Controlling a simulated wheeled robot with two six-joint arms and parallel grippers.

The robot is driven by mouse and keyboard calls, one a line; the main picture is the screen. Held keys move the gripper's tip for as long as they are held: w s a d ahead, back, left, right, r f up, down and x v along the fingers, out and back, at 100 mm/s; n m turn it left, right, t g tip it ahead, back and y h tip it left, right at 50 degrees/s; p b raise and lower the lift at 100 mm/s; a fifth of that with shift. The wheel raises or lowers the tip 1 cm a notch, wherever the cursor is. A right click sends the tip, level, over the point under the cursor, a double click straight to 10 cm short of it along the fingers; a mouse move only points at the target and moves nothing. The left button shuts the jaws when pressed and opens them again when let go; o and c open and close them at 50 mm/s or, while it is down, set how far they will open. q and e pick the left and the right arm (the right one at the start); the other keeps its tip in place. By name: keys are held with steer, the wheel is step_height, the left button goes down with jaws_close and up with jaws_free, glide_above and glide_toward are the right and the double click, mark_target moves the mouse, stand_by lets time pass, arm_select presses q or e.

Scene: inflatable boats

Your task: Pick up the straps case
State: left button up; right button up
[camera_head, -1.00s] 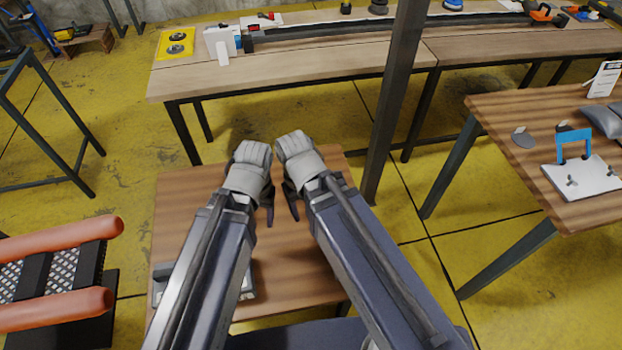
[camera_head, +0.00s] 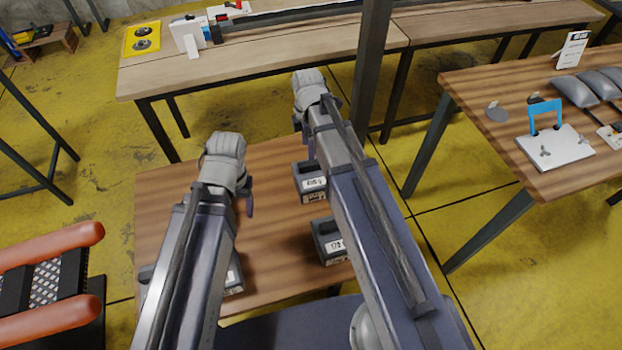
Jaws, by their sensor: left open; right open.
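Several small dark grey cases with pale labels are on the near wooden table (camera_head: 270,255). One case (camera_head: 310,183) is just below my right gripper (camera_head: 306,135) in the picture. A second case (camera_head: 329,243) is nearer to me, beside my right forearm. A third case (camera_head: 234,276) is partly hidden behind my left forearm. The labels are too small for me to tell surely which one is the straps case. My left gripper (camera_head: 248,200) is over the table's left half, open and empty. My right gripper is over the far right part, open, with no case in it.
A long workbench (camera_head: 270,65) stands behind, and a dark post (camera_head: 371,70) rises just beyond the table's far right. A side table (camera_head: 500,120) on the right holds a white plate (camera_head: 555,148) and grey pads. An orange tube frame (camera_head: 50,245) is at left.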

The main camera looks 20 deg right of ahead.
mark_target(310, 164)
steer(key=shift+f+b, duration=1.1)
steer(key=shift+f, duration=0.15)
steer(key=shift+s+f, duration=0.1)
steer(key=f+b, duration=0.5)
steer(key=shift+s+d+f, duration=0.1)
steer(key=shift+s, duration=0.15)
steer(key=shift+c, duration=0.3)
jaws_close()
